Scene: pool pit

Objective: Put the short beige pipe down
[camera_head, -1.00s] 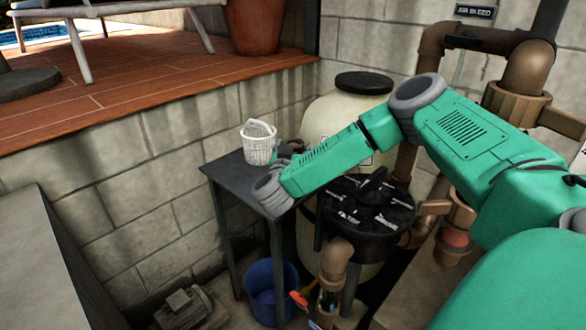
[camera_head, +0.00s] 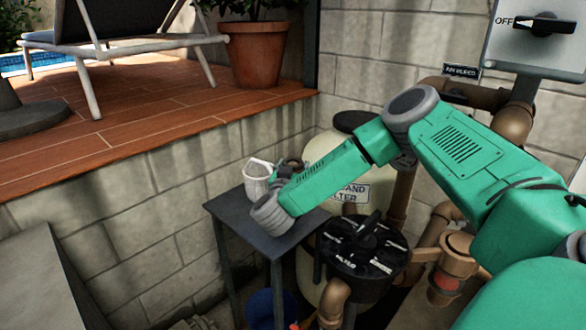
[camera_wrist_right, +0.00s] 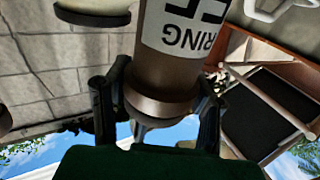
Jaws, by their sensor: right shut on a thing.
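My right gripper (camera_head: 291,167) is mostly hidden behind its own wrist in the head view, just right of a white basket (camera_head: 257,180) at the dark table (camera_head: 232,210). In the right wrist view, the dark fingers of the right gripper (camera_wrist_right: 160,98) stand on both sides of the short brownish-beige pipe (camera_wrist_right: 158,75) and are shut on it. The pipe has a white label with upside-down dark letters. Its collared end faces my palm; its far end is cut off by the frame. I cannot tell whether it touches the table. My left gripper is not in view.
A sand filter tank (camera_head: 350,190) and a black valve top (camera_head: 362,245) stand right of the table. Brown pipes (camera_head: 405,190) rise behind. A blue bucket (camera_head: 268,308) is below the table. The block wall (camera_head: 180,180) is behind; the table's front left surface looks clear.

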